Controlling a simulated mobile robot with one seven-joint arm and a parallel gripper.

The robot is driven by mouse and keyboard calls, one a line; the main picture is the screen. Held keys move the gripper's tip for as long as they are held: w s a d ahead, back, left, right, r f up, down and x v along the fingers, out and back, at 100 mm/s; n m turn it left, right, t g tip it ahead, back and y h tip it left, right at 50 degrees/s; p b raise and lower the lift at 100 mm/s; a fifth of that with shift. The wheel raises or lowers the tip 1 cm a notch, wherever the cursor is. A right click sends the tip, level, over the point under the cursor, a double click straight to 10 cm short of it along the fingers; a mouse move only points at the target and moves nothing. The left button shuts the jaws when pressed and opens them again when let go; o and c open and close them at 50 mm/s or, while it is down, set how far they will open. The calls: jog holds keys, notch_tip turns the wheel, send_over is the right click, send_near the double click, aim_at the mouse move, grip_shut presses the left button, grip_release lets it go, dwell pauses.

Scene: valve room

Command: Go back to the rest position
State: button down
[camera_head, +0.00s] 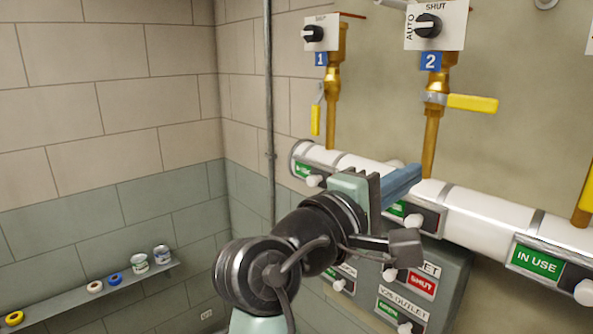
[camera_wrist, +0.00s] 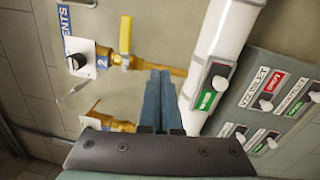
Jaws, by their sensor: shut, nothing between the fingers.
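My gripper (camera_head: 402,185) has blue fingers that are shut with nothing between them. In the head view it points right, in front of the white pipe (camera_head: 485,215) and below the valve marked 2. In the wrist view the shut fingers of my gripper (camera_wrist: 158,80) lie side by side, with their tips over the brass pipe (camera_wrist: 178,71) near the white pipe (camera_wrist: 222,40). I cannot tell whether they touch anything. My arm hides part of the white pipe and of the grey label box (camera_head: 440,285) in the head view.
Valve 1's yellow handle (camera_head: 316,120) hangs down; valve 2's yellow handle (camera_head: 472,103) points sideways. Dials (camera_head: 428,25) sit above. A wall shelf (camera_head: 95,300) at lower left holds cans (camera_head: 162,255) and tape rolls (camera_head: 115,280). A thin vertical conduit (camera_head: 269,110) runs near the corner.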

jog(key=s+a+r+m+t+y+b, duration=0.2)
jog(key=s+a+r+m+t+y, duration=0.6)
jog(key=s+a+r+t+y, duration=0.5)
jog(key=s+a+t+y, duration=0.1)
jog(key=a+t+y, duration=0.1)
jog(key=a, duration=0.1)
jog(key=shift+s+a+r+t+b, duration=0.15)
jog(key=shift+s+r+t+b, duration=0.15)
jog(key=shift+s+t, duration=0.1)
dwell(0.4)
